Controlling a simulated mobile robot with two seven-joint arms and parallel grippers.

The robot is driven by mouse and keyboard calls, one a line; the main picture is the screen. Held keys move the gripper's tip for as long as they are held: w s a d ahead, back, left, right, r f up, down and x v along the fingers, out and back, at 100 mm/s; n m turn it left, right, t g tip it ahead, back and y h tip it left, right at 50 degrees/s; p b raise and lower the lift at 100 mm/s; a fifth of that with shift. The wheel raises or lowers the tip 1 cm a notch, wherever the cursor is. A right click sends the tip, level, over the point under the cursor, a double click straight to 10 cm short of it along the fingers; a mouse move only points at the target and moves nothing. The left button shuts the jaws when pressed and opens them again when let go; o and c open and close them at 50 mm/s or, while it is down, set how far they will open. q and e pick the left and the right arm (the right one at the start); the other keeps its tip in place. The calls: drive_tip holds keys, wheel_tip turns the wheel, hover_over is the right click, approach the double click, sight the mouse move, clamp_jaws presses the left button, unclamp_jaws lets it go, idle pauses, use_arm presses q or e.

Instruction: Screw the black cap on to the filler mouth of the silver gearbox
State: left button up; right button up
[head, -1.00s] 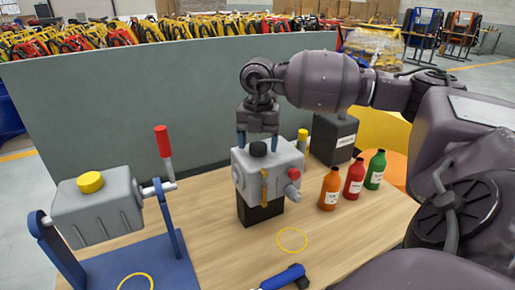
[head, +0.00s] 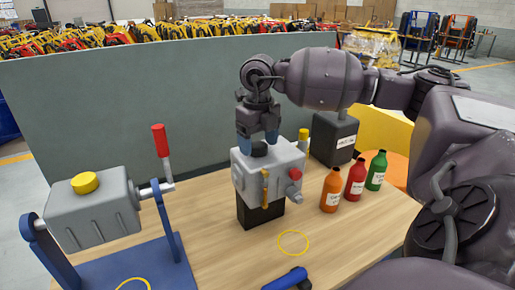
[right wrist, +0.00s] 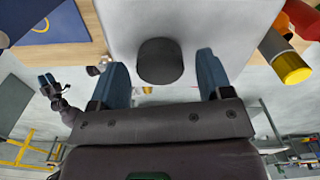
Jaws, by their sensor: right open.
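The silver gearbox (head: 270,172) stands on a black block on the table. The black cap (head: 258,149) sits upright on its top face; it hides the filler mouth, and I cannot tell whether it is threaded on. My right gripper (head: 258,143) is over the cap, fingers pointing down. In the right wrist view the cap (right wrist: 160,61) lies between the spread blue fingers of the right gripper (right wrist: 161,72), with a gap at each side. My left gripper (right wrist: 47,82) shows small at the left there; its opening is unclear. It is outside the head view.
A grey tank with a yellow cap (head: 85,183) hangs in a blue stand (head: 120,272) at left. Orange (head: 331,190), red (head: 355,178) and green (head: 376,170) bottles stand right of the gearbox. A blue-and-black tool (head: 288,280) lies in front. A grey panel stands behind.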

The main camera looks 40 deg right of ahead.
drive_tip(key=n, duration=0.4)
drive_tip(key=shift+b, duration=0.4)
drive_tip(key=n, duration=0.4)
drive_tip(key=shift+f+b, duration=0.1)
drive_tip(key=shift+b, duration=0.25)
use_arm(q)
drive_tip(key=shift+s+f, duration=0.25)
drive_tip(key=shift+f, duration=0.4)
drive_tip(key=shift+s+f, duration=0.2)
drive_tip(key=shift+f, duration=0.45)
use_arm(e)
drive_tip(key=shift+n, duration=1)
use_arm(q)
drive_tip(key=shift+f, duration=0.1)
use_arm(e)
drive_tip(key=c, duration=0.8)
drive_tip(key=m, duration=0.4)
drive_tip(key=shift+m, duration=0.4)
use_arm(q)
drive_tip(key=shift+w+r, duration=0.2)
drive_tip(key=shift+r, duration=0.4)
use_arm(e)
drive_tip(key=m, duration=0.5)
